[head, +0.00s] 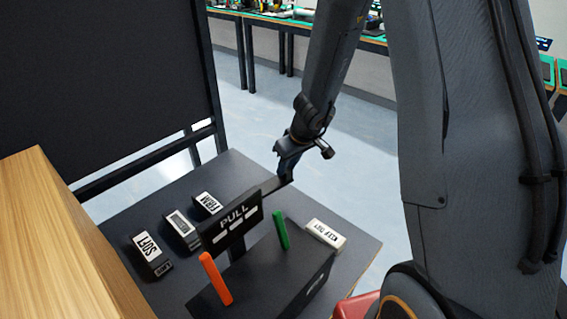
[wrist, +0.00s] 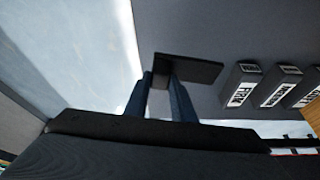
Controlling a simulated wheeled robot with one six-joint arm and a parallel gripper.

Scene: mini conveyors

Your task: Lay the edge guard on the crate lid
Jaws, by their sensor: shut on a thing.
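My gripper (head: 285,180) is shut on a dark flat piece (wrist: 200,69), which I take to be the edge guard. In the wrist view the piece sits across the tips of my two blue fingers (wrist: 160,82). An orange upright piece (head: 215,279) and a green one (head: 281,230) stand at the box. My gripper is beyond the box, apart from its top.
A white labelled block (head: 326,235) lies right of the green piece. A wooden surface (head: 55,230) borders the left.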

